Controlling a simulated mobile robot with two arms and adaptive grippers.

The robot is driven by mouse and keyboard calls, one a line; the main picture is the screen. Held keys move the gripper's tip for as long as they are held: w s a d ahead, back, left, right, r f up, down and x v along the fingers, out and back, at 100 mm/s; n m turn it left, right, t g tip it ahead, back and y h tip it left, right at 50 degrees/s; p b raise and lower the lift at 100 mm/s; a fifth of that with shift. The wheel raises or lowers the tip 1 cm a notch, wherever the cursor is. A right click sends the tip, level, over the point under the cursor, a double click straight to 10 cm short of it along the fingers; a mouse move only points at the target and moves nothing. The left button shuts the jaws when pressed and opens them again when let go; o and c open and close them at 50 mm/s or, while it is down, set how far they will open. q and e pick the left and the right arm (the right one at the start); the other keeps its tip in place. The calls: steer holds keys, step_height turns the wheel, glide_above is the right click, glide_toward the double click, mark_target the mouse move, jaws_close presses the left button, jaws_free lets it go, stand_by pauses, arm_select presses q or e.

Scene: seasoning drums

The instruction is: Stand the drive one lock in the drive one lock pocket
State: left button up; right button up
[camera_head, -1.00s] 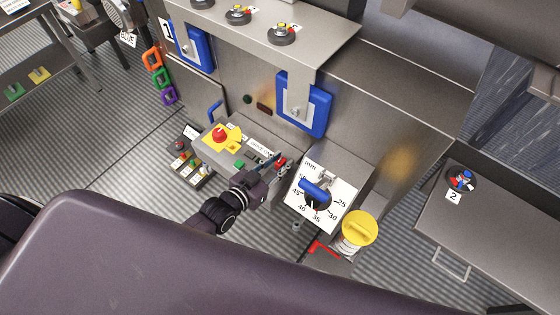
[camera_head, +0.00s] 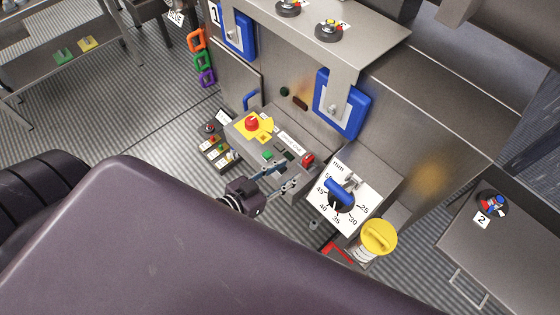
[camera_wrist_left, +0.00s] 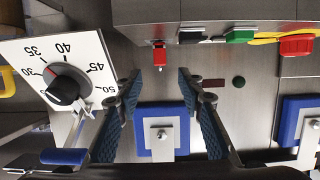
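A small red block-like thing, apparently the drive one lock (camera_head: 307,160), is at the right end of the grey console by a white label strip (camera_head: 292,143). It also shows in the left wrist view (camera_wrist_left: 159,57), at the panel's edge, ahead of and between my fingers. I cannot tell its pocket apart from the dark recesses beside the label. My left gripper (camera_head: 289,174) is open and empty, its fingers spread just in front of the console and apart from the red lock. The fingers show wide apart in the left wrist view (camera_wrist_left: 160,85). My right gripper is not in view.
A red button on a yellow plate (camera_head: 252,125) and a green button (camera_head: 267,155) are on the console. A dial panel with a blue handle (camera_head: 340,190) stands close right of my gripper.

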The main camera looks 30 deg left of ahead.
arm_select(q)
steer(key=shift+v, duration=1.15)
steer(key=s+a+r+n+g+y, duration=0.2)
steer(key=s+g+y, duration=0.3)
steer(key=s+g, duration=0.65)
step_height(320, 180, down, 25)
steer(key=s, duration=0.3)
steer(key=s+a+f+g, duration=0.1)
steer(key=s+a+f, duration=0.1)
steer(key=s+f, duration=1.5)
steer(key=shift+s+a, duration=0.25)
steer(key=shift+a, duration=0.05)
